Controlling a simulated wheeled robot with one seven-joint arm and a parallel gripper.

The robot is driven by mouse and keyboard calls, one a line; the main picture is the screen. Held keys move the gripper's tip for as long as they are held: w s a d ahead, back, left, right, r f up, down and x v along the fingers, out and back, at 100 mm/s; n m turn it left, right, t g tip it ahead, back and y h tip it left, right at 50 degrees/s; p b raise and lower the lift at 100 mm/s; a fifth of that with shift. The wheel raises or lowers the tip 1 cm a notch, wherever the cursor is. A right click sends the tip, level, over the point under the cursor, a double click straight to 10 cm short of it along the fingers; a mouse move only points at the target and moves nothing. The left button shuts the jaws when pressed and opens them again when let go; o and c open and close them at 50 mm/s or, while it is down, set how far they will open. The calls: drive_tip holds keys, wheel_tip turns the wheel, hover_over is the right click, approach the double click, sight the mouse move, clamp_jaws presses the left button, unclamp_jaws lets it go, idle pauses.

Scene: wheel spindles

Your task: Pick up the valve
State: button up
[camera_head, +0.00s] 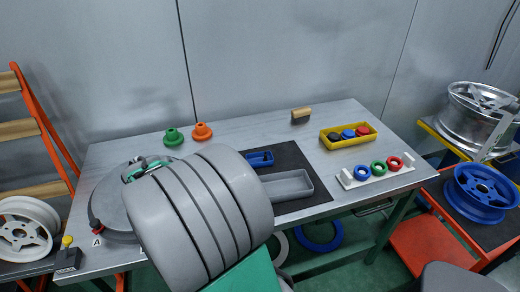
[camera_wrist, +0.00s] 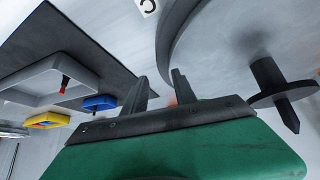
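A small black piece with a red end (camera_wrist: 65,84), which may be the valve, shows at the grey tray (camera_wrist: 22,82) in the wrist view. I cannot make it out in the head view, where my arm covers part of the table. My gripper (camera_wrist: 160,82) has its two fingers apart with a gap between them. A small reddish patch shows behind the gap, and I cannot tell what it is. The gripper is to the right of the grey tray in the wrist view. In the head view my large grey arm link hides most of it.
A round grey platform (camera_head: 108,200) lies at the table's left. A black spindle (camera_wrist: 267,78) stands at right in the wrist view. A blue tray (camera_head: 262,158), a yellow bin (camera_head: 332,143) and a white ring holder (camera_head: 347,182) lie rightward. Green (camera_head: 173,137) and orange (camera_head: 202,131) parts stand behind.

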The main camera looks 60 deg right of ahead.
sight(265, 156)
drive_tip(key=s+d+m+h, duration=0.1)
drive_tip(key=d, duration=0.2)
drive_tip(key=s+d+m, duration=0.1)
drive_tip(key=d, duration=0.2)
drive_tip(key=s+d+m+g+h, duration=0.1)
drive_tip(key=d, duration=0.3)
drive_tip(key=shift+s+r+h+p, duration=0.1)
drive_tip(key=shift+s+h+p, duration=0.1)
drive_tip(key=shift+h+p, duration=0.15)
drive_tip(key=s+d+m+h, duration=0.1)
drive_tip(key=s+d, duration=0.1)
drive_tip(key=d, duration=0.2)
drive_tip(key=s+d+m+g+h, duration=0.1)
drive_tip(key=s+d, duration=0.2)
drive_tip(key=d, duration=0.1)
drive_tip(key=s+d+m+g+h+p, duration=0.1)
drive_tip(key=s+d, duration=0.1)
drive_tip(key=d, duration=0.1)
drive_tip(key=shift+s+d+r+m, duration=0.25)
drive_tip(key=shift+d+r+m, duration=0.05)
drive_tip(key=shift+d+r, duration=0.1)
drive_tip(key=x, duration=0.5)
drive_tip(key=p+x, duration=0.1)
drive_tip(key=x, duration=0.1)
drive_tip(key=shift+s+d, duration=0.2)
drive_tip(key=shift+s, duration=0.15)
drive_tip(key=shift+c, duration=0.3)
clamp_jaws()
